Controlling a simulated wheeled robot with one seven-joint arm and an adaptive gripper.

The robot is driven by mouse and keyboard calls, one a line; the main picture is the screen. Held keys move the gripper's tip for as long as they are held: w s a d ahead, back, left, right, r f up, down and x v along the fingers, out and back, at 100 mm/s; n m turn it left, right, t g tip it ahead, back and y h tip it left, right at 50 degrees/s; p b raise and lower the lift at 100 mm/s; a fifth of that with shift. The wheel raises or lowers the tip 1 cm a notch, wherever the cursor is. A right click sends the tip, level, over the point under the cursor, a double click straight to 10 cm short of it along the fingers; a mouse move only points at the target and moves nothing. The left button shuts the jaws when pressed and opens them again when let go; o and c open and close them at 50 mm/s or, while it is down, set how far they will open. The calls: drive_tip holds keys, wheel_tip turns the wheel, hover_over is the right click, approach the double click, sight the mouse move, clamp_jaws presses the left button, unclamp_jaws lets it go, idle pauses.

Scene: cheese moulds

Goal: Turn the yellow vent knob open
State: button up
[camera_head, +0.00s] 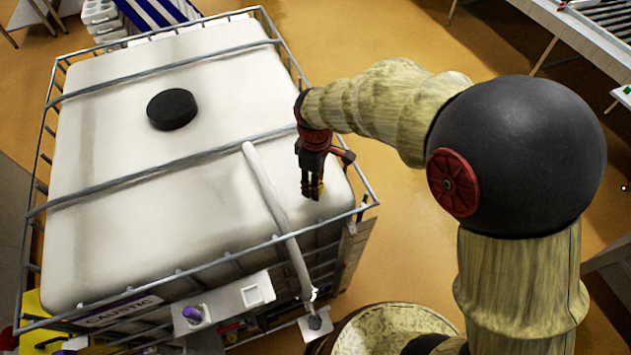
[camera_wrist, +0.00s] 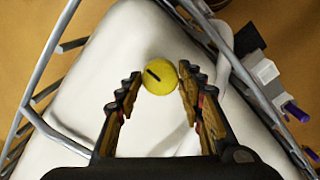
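The yellow vent knob (camera_wrist: 160,78) is a round disc with a short dark slanted mark. It shows whole in the wrist view, on top of the white tank (camera_head: 110,180). In the head view only a bit of yellow shows at my fingers. My gripper (camera_wrist: 158,74) points down at the knob, one finger on each side. Its fingers are apart. The right fingertip is at the knob's edge, and a thin gap seems to show at the left one. I cannot tell whether either touches. In the head view my gripper (camera_head: 312,195) is over the tank's right part.
A metal cage (camera_head: 120,172) with crossing bars surrounds the tank. A pale pipe (camera_head: 275,210) runs across its top, left of my gripper. A black round cap (camera_head: 172,109) sits farther back. A white box with a purple knob (camera_head: 192,315) is at the front.

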drive_tip(key=o, duration=0.3)
drive_tip(key=shift+o, duration=0.2)
wheel_tip(320, 180, up, 12)
idle(0.5)
idle(0.5)
drive_tip(key=s+d+f+m+t+b, duration=0.2)
drive_tip(key=s+d+f+m+b, duration=0.3)
drive_tip(key=d, duration=0.6)
drive_tip(key=s+d+f+m+t+b, duration=0.3)
drive_tip(key=s+d+f+m+b, duration=0.2)
drive_tip(key=s+d+m+b, duration=0.4)
drive_tip(key=s+d+b, duration=0.2)
drive_tip(key=b, duration=0.3)
drive_tip(key=shift+s+t, duration=0.25)
drive_tip(key=shift+t, duration=0.05)
